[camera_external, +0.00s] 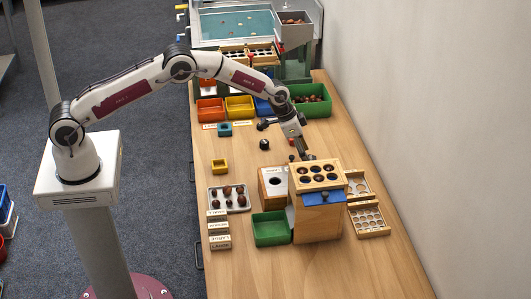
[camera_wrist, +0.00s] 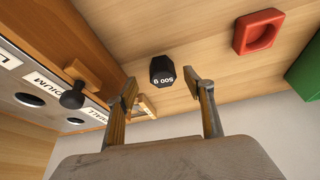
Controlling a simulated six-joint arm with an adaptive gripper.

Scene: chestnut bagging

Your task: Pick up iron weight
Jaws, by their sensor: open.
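The iron weight (camera_wrist: 162,70) is a small black, many-sided block marked 500 g. In the wrist view it stands on the wooden table, just beyond the gap between my fingertips and not touching them as far as I can see. My gripper (camera_wrist: 162,88) is open and empty, one finger to each side of that gap. In the external view my gripper (camera_external: 306,154) hangs low behind the tall wooden box. Small dark objects lie near it there, and I cannot tell surely which one is this weight.
A wooden box with labelled holes and a black knob (camera_wrist: 72,97) stands close on the left in the wrist view. A red hollow block (camera_wrist: 258,32) and a green bin (camera_wrist: 307,70) are on the right. The tall box (camera_external: 318,215) stands in front of my gripper externally.

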